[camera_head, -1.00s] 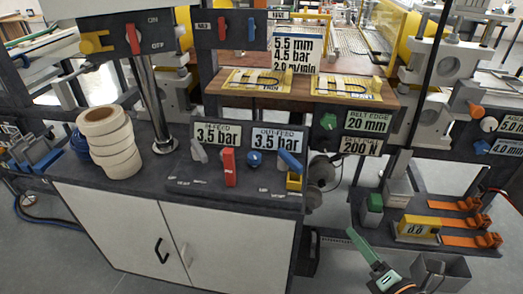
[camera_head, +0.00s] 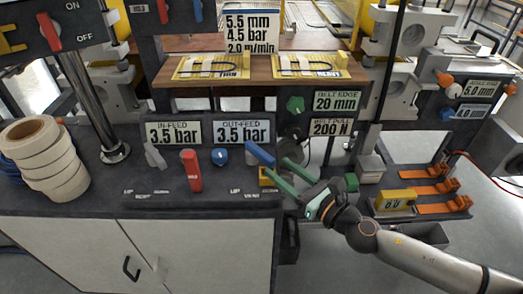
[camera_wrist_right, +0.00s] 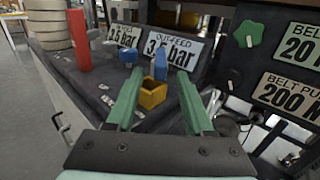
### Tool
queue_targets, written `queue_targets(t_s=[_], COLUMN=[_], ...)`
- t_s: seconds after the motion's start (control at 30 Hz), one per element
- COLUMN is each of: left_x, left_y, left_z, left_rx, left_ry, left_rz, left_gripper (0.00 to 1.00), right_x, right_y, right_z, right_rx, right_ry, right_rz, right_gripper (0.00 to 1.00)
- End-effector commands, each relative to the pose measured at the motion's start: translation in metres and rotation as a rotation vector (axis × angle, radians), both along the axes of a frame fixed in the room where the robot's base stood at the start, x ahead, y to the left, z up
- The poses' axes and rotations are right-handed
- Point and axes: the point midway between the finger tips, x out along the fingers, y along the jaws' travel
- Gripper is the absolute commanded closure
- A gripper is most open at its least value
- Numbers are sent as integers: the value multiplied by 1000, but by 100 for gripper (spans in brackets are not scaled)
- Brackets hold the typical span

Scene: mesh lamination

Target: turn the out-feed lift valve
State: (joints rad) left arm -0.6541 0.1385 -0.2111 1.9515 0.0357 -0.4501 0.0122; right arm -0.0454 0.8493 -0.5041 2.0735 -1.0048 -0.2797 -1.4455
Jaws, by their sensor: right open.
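The out-feed lift valve appears to be the blue lever (camera_head: 258,153) on the dark cabinet top below the out-feed sign, tilted up to the left in the head view. It also shows in the wrist view (camera_wrist_right: 160,67), upright beyond a yellow box-shaped piece (camera_wrist_right: 152,93). My right gripper (camera_head: 276,168) is open, its green fingers pointing at the lever from the right. In the wrist view the lever and yellow piece appear between the fingers (camera_wrist_right: 160,80); I cannot tell whether anything touches. My left gripper is not in view.
A blue knob (camera_head: 220,157), red handle (camera_head: 191,171) and grey lever (camera_head: 154,156) stand left of the blue lever. The out-feed sign (camera_head: 241,132) reads 3.5 bar. A green knob (camera_head: 295,104) is above right. Tape rolls (camera_head: 45,160) sit at the far left.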

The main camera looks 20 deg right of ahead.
Motion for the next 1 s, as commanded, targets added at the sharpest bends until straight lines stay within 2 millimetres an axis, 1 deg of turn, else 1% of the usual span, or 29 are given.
queue_targets(t_s=[0.03,0.2,0.43,0.6,0.87,0.9,1.0], left_x=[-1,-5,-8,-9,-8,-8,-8], left_y=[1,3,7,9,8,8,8], left_z=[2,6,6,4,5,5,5], left_rx=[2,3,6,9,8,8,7], left_ry=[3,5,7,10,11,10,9], left_rz=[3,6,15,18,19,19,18], left_gripper=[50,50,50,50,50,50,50], right_x=[8,32,58,67,67,67,67], right_y=[3,14,25,29,30,30,30], right_z=[3,3,1,0,-1,0,0], right_rx=[2,2,2,2,1,1,1], right_ry=[-4,-2,0,1,2,2,2], right_rz=[-2,-1,-2,-1,-1,-1,-1], right_gripper=[48,48,48,48,48,49,60])
